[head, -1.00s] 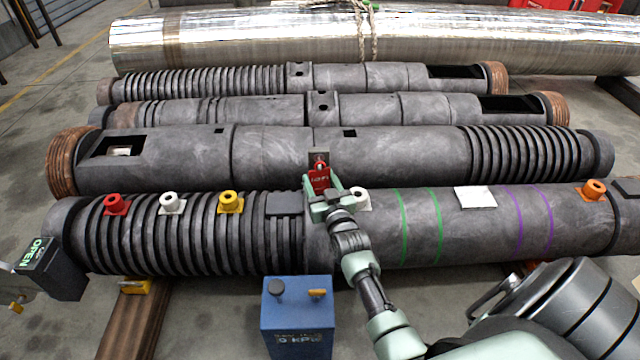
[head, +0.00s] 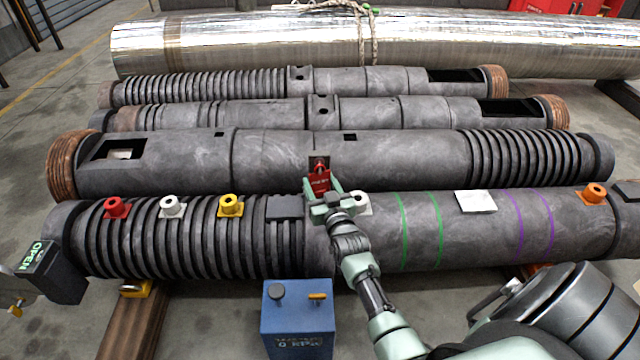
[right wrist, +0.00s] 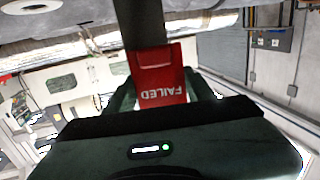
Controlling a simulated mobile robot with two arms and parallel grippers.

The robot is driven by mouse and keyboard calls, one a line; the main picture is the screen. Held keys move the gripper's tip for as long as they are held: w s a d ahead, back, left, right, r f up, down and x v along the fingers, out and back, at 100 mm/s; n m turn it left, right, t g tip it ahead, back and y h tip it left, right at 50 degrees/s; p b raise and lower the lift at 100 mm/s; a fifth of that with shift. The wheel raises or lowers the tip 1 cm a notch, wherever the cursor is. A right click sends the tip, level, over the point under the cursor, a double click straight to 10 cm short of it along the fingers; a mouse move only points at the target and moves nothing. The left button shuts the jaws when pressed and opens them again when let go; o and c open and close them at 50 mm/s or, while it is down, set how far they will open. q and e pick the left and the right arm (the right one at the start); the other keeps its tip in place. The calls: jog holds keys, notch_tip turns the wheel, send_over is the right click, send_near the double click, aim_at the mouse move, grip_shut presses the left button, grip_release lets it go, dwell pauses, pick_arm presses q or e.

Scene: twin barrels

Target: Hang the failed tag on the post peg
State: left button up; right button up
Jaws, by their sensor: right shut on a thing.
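The red failed tag (head: 320,181) is between the fingers of my right gripper (head: 323,192), which is shut on it. In the right wrist view the tag (right wrist: 160,75) shows its white word FAILED upside down. A dark upright piece (right wrist: 143,22), which looks like the post, meets the tag's edge there. In the head view a small dark post (head: 319,160) stands just behind the tag, with a red part at its front. I cannot tell whether the tag's hole is around the peg. My left gripper is not in view.
The front barrel (head: 375,235) lies under my right forearm, carrying red, white, yellow and orange fittings. A second thick barrel (head: 270,165) lies behind it. A blue box (head: 298,325) stands in front. A black box marked OPEN (head: 50,272) is at the left.

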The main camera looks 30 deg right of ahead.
jog(key=o, duration=1.3)
jog(key=shift+o, duration=0.2)
